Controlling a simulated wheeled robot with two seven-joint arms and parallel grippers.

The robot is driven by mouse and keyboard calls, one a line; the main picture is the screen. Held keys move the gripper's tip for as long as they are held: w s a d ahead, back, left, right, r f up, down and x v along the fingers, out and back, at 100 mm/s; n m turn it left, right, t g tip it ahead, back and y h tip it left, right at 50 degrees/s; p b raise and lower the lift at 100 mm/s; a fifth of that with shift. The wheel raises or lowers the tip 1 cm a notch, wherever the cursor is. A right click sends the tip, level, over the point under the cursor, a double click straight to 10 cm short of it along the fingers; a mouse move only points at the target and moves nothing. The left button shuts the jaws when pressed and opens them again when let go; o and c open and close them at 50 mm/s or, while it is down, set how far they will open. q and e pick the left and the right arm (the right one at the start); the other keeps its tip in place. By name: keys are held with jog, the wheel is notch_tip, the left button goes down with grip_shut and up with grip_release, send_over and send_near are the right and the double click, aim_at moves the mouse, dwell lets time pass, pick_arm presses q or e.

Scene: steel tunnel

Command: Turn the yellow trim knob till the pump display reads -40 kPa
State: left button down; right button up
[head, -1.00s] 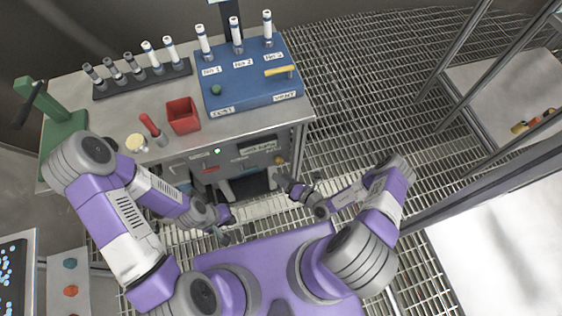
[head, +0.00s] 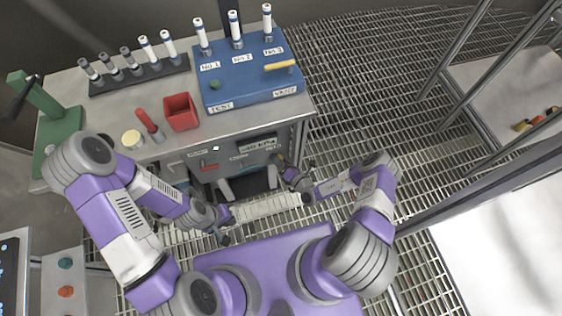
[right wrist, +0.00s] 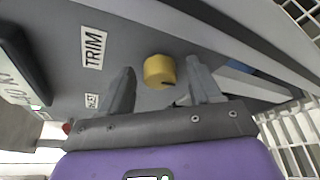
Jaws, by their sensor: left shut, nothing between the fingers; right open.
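The yellow trim knob (right wrist: 159,72) sits on the grey pump panel beside a TRIM label (right wrist: 94,47) in the right wrist view. My right gripper (right wrist: 159,90) is open, with one finger on each side of the knob and gaps visible between. In the head view the right gripper (head: 281,161) is at the panel's right end and hides the knob. The pump display (head: 257,145) is left of it; its digits are too small to read surely. In the right wrist view only part of the display (right wrist: 18,72) shows. My left gripper (head: 224,232) is shut and empty, low before the cabinet.
The steel bench (head: 226,124) above the panel carries a blue test block (head: 250,80), a red bin (head: 181,112), a red-handled tool (head: 147,122) and a green press (head: 60,125). The grating floor (head: 360,110) to the right is clear.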

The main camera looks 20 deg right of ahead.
jog(key=shift+c, duration=0.4)
jog(key=c, duration=0.9)
jog(key=shift+r+n+p, duration=0.2)
jog(key=shift+n+p, duration=0.1)
jog(key=shift+p, duration=0.55)
jog(key=shift+c, duration=0.3)
jog(key=shift+f+n+h+p, duration=0.15)
jog(key=shift+n+h+p, duration=0.25)
jog(key=shift+h+p, duration=0.15)
jog(key=o, duration=1)
jog(key=shift+o, duration=0.2)
jog(key=shift+s, duration=0.1)
